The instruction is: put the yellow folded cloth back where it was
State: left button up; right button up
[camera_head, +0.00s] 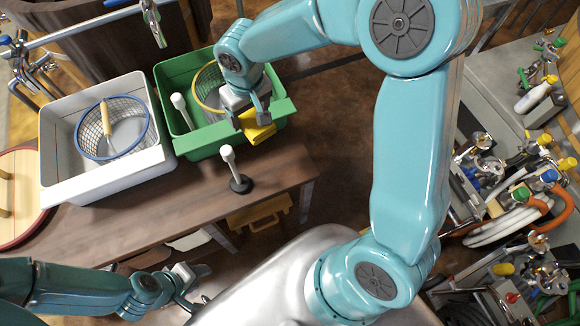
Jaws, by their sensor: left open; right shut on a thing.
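The yellow folded cloth (259,131) is held between the fingers of my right gripper (254,114). It is over the near right rim of the green bin (207,139); I cannot tell whether it touches the rim. My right arm reaches across from the right and hides part of the bin. My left gripper (192,282) is open and empty at the lower left, below the front edge of the wooden table (120,232).
A white bin (62,188) holds a blue-rimmed wire basket (91,129). A yellow-rimmed basket (205,89) and a white-knobbed rod (181,107) are in the green bin. Another white-knobbed rod (230,163) stands on the table. Hoses and valves crowd the right.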

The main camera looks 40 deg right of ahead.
jog(key=m+b, duration=0.1)
jog(key=b, duration=1.3)
send_over(286, 166)
jog(key=w+a, duration=0.3)
jog(key=a, duration=0.1)
notch_tip(286, 166, down, 9)
jog(key=s+d+m+b, duration=0.2)
jog(key=s+d+b, duration=0.15)
jog(key=b, duration=0.55)
jog(key=f+b, duration=0.3)
jog(key=f, duration=0.7)
jog(key=f+b, duration=0.4)
jog(key=f, duration=0.5)
jog(key=shift+w+d+f, duration=0.15)
jog(key=shift+d+f, duration=0.05)
jog(key=shift+f, duration=0.15)
jog(key=shift+f, duration=0.2)
jog(key=o, duration=1.1)
jog(key=shift+o, duration=0.2)
jog(key=shift+r, duration=0.15)
